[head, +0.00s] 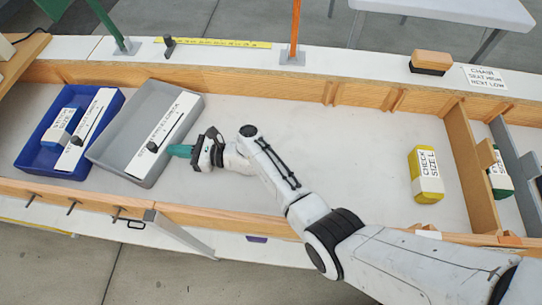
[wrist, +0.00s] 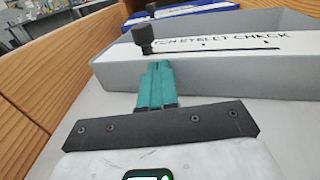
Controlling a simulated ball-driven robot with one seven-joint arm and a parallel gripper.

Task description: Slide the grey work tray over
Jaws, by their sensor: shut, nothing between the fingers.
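The grey work tray (head: 187,131) lies tilted in angle on the white bench floor in the head view, left of my gripper. A white labelled strip with a dark knob spans it. In the wrist view the grey tray's near wall (wrist: 210,75) stands just ahead of my fingers. My gripper (head: 177,151) has teal fingers, shut and empty, at the tray's right side near its front corner. The fingers also show in the wrist view (wrist: 157,70), pointing at the tray wall; I cannot tell if they touch it.
A blue tray (head: 27,160) stands just left of the grey one, with a white-labelled blue block (head: 62,127) inside. Wooden rails (head: 300,87) edge the channel front and back. A yellow block (head: 424,178) stands at right before a wooden divider (head: 470,165). The channel's middle is clear behind my arm.

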